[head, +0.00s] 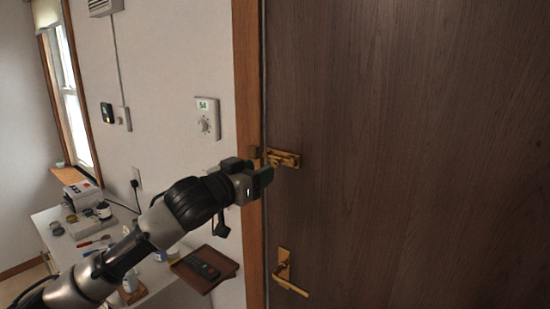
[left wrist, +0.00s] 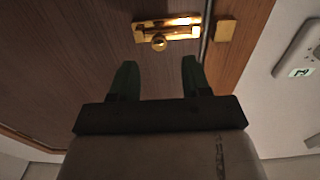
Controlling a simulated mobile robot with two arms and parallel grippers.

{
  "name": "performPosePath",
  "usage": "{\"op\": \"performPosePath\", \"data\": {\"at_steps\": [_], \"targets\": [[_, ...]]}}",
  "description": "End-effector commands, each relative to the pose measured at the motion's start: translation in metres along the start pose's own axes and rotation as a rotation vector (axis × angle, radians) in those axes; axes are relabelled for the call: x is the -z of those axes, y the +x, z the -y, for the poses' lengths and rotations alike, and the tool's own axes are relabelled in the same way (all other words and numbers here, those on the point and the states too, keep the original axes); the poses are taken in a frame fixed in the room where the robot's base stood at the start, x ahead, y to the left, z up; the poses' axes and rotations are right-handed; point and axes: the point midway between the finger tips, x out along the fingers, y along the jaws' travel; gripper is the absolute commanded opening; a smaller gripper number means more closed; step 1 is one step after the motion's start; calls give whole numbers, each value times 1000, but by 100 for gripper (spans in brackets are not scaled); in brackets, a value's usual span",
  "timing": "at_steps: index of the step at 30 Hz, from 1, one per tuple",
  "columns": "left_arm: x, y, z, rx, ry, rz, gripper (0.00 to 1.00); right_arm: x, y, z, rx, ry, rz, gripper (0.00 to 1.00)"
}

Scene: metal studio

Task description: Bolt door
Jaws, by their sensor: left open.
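A brown wooden door (head: 410,130) fills the right of the head view. A brass bolt (head: 284,158) is mounted near its left edge, and a brass catch (head: 255,153) sits on the wooden frame beside it. My left gripper (head: 262,176) is just below and left of the bolt in the head view, apart from it as far as I can tell. In the left wrist view the bolt (left wrist: 168,30) with its round knob (left wrist: 159,43) lies beyond my two green fingertips, which are open with nothing between them. The catch (left wrist: 226,30) is right of it, across a narrow gap. My right gripper is not in view.
A brass lever handle (head: 287,275) is lower on the door. A thermostat (head: 207,118) hangs on the wall left of the frame. A small wall shelf (head: 222,266) holds a dark remote, and a cluttered white table (head: 50,218) stands at left.

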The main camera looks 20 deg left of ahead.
Motion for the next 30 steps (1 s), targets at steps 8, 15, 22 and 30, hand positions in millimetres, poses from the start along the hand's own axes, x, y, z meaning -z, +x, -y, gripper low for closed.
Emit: {"op": "performPosePath", "data": {"at_steps": [8,15,22,30], "targets": [[3,50,0,0,0,1,48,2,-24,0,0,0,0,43],[0,67,0,0,1,1,48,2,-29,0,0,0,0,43],[0,68,0,1,2,0,48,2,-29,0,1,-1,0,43],[0,68,0,1,2,0,16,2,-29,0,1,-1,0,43]]}}
